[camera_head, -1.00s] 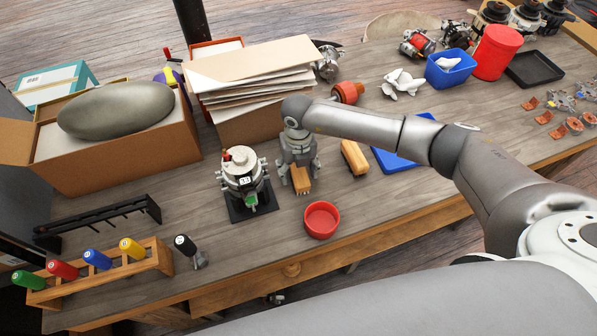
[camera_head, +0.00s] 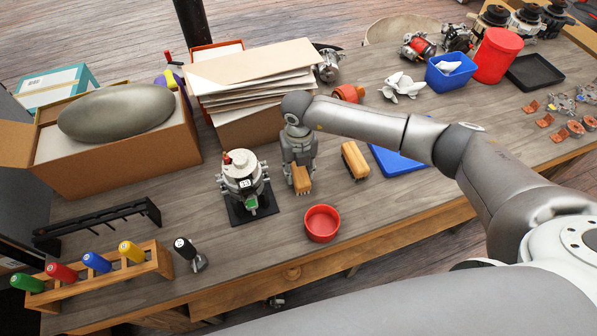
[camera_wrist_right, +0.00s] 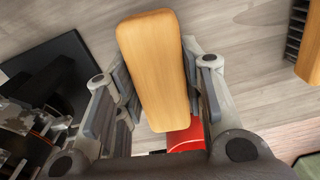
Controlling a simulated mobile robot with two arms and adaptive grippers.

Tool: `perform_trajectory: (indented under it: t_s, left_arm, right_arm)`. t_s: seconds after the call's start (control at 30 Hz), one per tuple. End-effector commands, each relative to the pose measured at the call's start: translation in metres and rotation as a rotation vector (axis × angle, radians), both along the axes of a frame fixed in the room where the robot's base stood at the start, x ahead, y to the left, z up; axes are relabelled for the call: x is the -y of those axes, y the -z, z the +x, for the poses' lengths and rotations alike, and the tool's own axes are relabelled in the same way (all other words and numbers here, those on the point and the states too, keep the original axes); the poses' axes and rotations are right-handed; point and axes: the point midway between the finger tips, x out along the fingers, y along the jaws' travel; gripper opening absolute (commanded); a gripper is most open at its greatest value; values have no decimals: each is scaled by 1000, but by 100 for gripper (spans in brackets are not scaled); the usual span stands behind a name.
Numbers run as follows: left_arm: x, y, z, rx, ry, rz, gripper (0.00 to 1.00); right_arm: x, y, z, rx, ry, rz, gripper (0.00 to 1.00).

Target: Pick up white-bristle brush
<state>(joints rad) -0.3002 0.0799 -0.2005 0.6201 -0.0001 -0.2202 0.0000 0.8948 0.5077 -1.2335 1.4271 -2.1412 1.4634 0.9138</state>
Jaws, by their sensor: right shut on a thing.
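My right gripper (camera_head: 298,172) points down over the table and is shut on a wooden-backed brush (camera_head: 302,185). In the right wrist view, the brush's smooth tan back (camera_wrist_right: 154,62) lies between the two grey fingers. Its bristles are hidden beneath it, so I cannot see their colour. It appears at table level; I cannot tell whether it still touches the top. A second wooden brush (camera_head: 354,161) lies to the right, and its dark bristles (camera_wrist_right: 296,35) show in the right wrist view. My left gripper is not in view.
A red bowl (camera_head: 322,222) stands just in front of the held brush. A metal alternator unit on a black base (camera_head: 240,212) is close to the left. A blue mat (camera_head: 395,162) lies right of the second brush. A box with stacked cardboard sheets (camera_head: 250,128) stands behind.

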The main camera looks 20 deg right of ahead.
Motion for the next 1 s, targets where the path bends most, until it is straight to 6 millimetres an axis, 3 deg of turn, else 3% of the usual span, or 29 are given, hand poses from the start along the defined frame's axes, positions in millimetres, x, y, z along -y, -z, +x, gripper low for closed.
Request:
perform_trajectory:
  t_s: [0.17,0.5,0.8,1.0]
  left_arm:
    - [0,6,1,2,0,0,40]
    - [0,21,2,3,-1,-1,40]
    - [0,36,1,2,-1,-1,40]
    - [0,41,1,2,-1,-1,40]
  right_arm:
    - [0,-23,-8,1,-3,1,11]
    - [-3,-76,-53,5,-5,0,11]
    - [-7,-97,-106,2,-4,1,11]
    - [-9,-108,-129,1,-4,1,11]
